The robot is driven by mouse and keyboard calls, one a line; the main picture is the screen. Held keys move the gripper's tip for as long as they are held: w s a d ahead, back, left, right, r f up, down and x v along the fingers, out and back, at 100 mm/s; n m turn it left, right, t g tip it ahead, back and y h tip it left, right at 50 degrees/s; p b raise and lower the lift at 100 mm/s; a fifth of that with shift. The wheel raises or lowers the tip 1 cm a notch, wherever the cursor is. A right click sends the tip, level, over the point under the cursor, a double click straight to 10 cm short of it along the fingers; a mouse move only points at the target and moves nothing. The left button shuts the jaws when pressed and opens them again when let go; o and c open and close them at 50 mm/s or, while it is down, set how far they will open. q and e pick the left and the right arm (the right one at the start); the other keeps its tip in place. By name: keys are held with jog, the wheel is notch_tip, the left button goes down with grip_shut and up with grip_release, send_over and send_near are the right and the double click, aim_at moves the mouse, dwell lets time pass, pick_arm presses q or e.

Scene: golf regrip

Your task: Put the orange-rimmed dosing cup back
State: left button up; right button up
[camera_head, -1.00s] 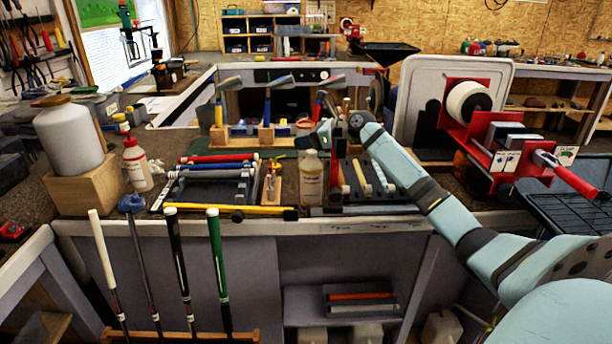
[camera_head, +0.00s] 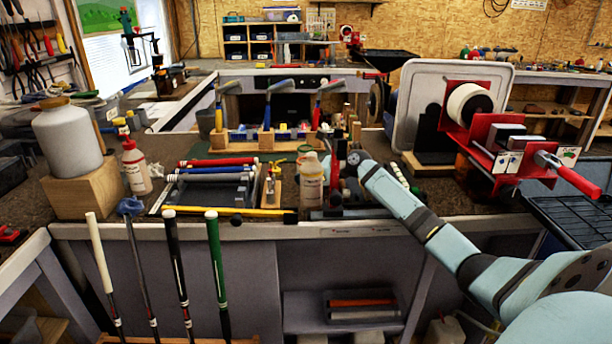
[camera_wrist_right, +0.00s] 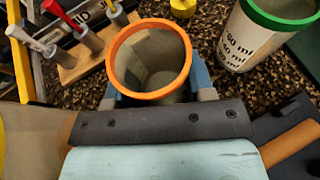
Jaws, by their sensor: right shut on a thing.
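The orange-rimmed dosing cup (camera_wrist_right: 150,58) is in the right wrist view, seen from above, and looks empty. My right gripper (camera_wrist_right: 155,90) has its blue fingers on both sides of the cup, shut on it. In the head view my right gripper (camera_head: 337,162) is low over the bench, behind the clear bottle; the cup cannot be made out there. I cannot tell whether the cup touches the bench. A green-rimmed cup (camera_wrist_right: 262,42) with printed volume marks stands to the right in the wrist view. My left gripper is not in view.
A wooden block with red- and white-handled tools (camera_wrist_right: 85,50) is close left of the cup. A labelled bottle (camera_head: 311,182) stands near the bench's front edge. Golf clubs rest in a wooden stand (camera_head: 262,142) behind. A red clamp device (camera_head: 490,150) is at right.

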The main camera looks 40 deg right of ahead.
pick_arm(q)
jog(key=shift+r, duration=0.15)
pick_arm(e)
jog(key=o, duration=0.9)
jog(key=shift+f, duration=0.15)
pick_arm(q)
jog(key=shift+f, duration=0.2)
pick_arm(e)
jog(key=p+v, duration=0.1)
jog(key=v, duration=1.1)
jog(key=shift+w, duration=0.1)
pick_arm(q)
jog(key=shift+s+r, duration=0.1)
pick_arm(e)
jog(key=shift+r, duration=0.25)
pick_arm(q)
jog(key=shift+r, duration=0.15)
